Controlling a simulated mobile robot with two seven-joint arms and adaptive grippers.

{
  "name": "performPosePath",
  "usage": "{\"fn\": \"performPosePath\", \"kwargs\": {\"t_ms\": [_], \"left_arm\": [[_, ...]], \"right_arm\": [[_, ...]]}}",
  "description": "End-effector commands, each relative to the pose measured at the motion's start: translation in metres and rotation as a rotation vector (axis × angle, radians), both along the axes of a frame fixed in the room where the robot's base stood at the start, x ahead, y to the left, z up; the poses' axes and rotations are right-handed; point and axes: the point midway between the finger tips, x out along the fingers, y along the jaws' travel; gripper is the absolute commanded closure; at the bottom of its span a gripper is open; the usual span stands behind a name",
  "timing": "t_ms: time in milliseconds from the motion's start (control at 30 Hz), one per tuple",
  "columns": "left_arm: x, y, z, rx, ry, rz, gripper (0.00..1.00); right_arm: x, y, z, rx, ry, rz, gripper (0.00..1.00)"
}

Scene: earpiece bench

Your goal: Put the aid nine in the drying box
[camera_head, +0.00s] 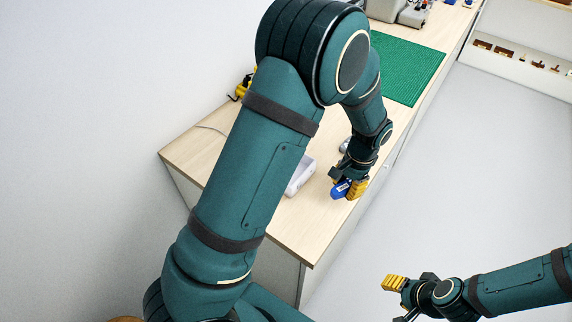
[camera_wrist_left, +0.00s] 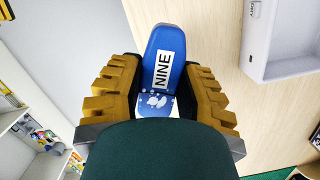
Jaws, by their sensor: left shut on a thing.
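The aid nine (camera_head: 341,190) is a blue piece with a white NINE label, and it also shows close up in the left wrist view (camera_wrist_left: 166,45). My left gripper (camera_head: 348,187) is shut on it, with a yellow ridged finger on each side, near the bench's right edge. The drying box (camera_head: 301,177) is a white box on the bench, left of the gripper and partly hidden by my left arm. Its white wall with part of a DRY label shows at the upper right of the left wrist view (camera_wrist_left: 284,68). My right gripper (camera_head: 394,284) is off the bench, its opening unclear.
The wooden bench (camera_head: 308,225) has bare room in front of the drying box. A green mat (camera_head: 410,68) lies farther back, with grey devices (camera_head: 412,14) beyond it. A yellow item (camera_head: 243,87) stands by the wall. My left arm hides much of the bench.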

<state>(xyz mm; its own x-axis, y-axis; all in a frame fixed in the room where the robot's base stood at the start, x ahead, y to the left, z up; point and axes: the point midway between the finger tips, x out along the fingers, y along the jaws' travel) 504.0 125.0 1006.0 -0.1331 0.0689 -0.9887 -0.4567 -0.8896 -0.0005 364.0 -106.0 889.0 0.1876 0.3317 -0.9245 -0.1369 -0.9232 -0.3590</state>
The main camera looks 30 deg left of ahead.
Motion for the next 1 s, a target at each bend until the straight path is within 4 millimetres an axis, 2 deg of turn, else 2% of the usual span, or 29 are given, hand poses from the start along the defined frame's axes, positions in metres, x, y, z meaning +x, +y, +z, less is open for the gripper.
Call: {"fn": "performPosePath", "kwargs": {"t_ms": [167, 600, 800, 900, 1000], "left_arm": [[0.004, 0.030, 0.000, 0.002, 0.000, -0.004, 1.00], [0.013, 0.137, 0.000, 0.002, -0.001, -0.001, 1.00], [0.017, 0.181, 0.000, 0.001, 0.000, -0.002, 1.00], [0.018, 0.195, -0.004, 0.001, 0.002, -0.007, 1.00], [0.018, 0.192, -0.021, 0.000, 0.003, -0.008, 1.00]], "right_arm": [[0.000, 0.000, 0.004, 0.000, 0.000, -0.001, 0.53], [-0.001, -0.001, 0.014, 0.002, 0.000, -0.001, 0.53], [-0.001, -0.001, 0.018, 0.003, 0.000, -0.001, 0.53], [-0.001, -0.001, 0.019, 0.003, 0.000, -0.001, 0.53], [-0.001, -0.001, 0.019, 0.003, 0.000, -0.001, 0.53]]}}
